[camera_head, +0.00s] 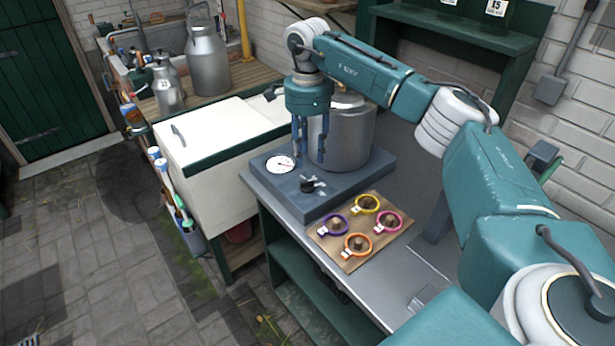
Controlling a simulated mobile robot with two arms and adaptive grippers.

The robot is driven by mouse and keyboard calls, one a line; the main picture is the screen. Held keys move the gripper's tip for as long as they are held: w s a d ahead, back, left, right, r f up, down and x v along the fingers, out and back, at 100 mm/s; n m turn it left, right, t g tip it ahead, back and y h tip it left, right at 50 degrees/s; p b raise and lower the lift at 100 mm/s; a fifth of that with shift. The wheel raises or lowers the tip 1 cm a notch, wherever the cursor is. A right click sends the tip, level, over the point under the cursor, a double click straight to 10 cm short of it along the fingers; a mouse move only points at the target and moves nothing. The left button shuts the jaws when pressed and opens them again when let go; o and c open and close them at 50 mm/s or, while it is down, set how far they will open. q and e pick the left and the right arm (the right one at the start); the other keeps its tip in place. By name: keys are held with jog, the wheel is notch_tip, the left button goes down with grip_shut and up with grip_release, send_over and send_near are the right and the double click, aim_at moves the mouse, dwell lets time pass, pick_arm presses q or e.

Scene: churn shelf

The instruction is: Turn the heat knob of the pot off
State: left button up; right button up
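The pot (348,138) is a tall grey metal can on a blue-grey base (369,174) at the back of the worktop. The heat knob (307,186) is small and black, on the front of the base, with a light pointer beside it; its exact setting is too small to read. A round white dial (280,164) with a red needle lies left of the knob. My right gripper (310,157) points down in front of the pot, with its fingers apart and nothing seen between them. Its tips appear above and behind the knob. My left gripper is out of view.
A wooden board (341,262) with several colored rings lies in front of the base. A white chest (219,148) stands to the left. Metal milk cans (207,62) stand behind it. The worktop's front right is mostly clear.

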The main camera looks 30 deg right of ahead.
aim_at(308, 182)
notch_tip(308, 182, down, 9)
jog(key=shift+f+p, duration=0.1)
jog(key=shift+p, duration=1)
grip_shut()
